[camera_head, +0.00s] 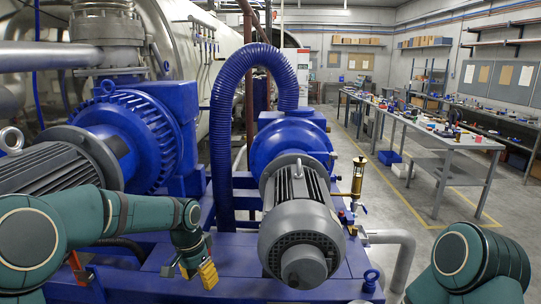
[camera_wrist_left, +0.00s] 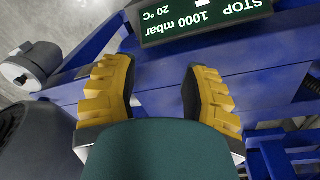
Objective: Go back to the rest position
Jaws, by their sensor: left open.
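My left arm comes in from the left in the head view, with its gripper (camera_head: 198,272) low in front of the blue pump frame. In the left wrist view the two yellow fingers of this gripper (camera_wrist_left: 156,92) stand apart with nothing between them. Beyond them is a blue frame beam (camera_wrist_left: 160,75). A dark display panel (camera_wrist_left: 200,18) reads STOP, 1000 mbar and 20 °C, upside down, just past the fingertips. My right arm shows only as a green link at the lower right of the head view; its gripper is out of the picture.
A grey motor (camera_head: 300,230) and a blue ribbed hose (camera_head: 222,130) stand close to the right of my left gripper. A large blue pump (camera_head: 150,130) is behind my left arm. A workbench (camera_head: 440,140) with small items stands farther right. Open floor (camera_head: 400,200) lies between.

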